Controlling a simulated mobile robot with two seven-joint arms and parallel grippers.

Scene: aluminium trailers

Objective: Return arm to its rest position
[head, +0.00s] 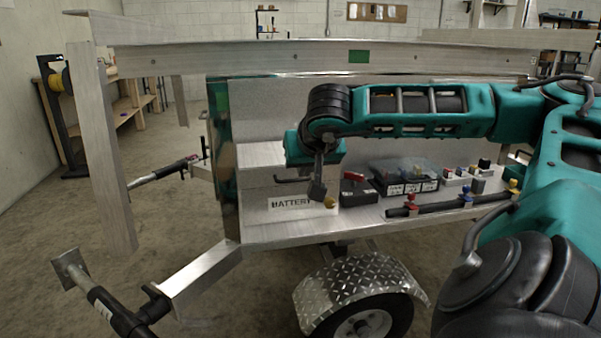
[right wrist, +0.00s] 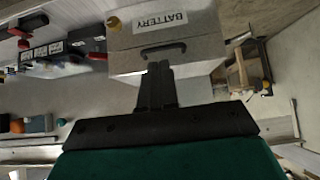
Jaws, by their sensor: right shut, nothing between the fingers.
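My right arm (head: 420,108) reaches in from the right across the aluminium trailer. My right gripper (head: 318,190) hangs down in front of the silver battery box (head: 262,206), which has a white BATTERY label (head: 289,202). In the right wrist view, the gripper (right wrist: 160,68) has its two fingers together with nothing between them. The fingertips appear near the box's dark handle (right wrist: 163,50); I cannot tell whether they touch it. My left gripper is not in view.
A black battery with a red top (head: 354,188), a black case (head: 402,180) and small coloured parts stand to the right on the trailer bed. A black bar with clamps (head: 440,207) runs along the front edge.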

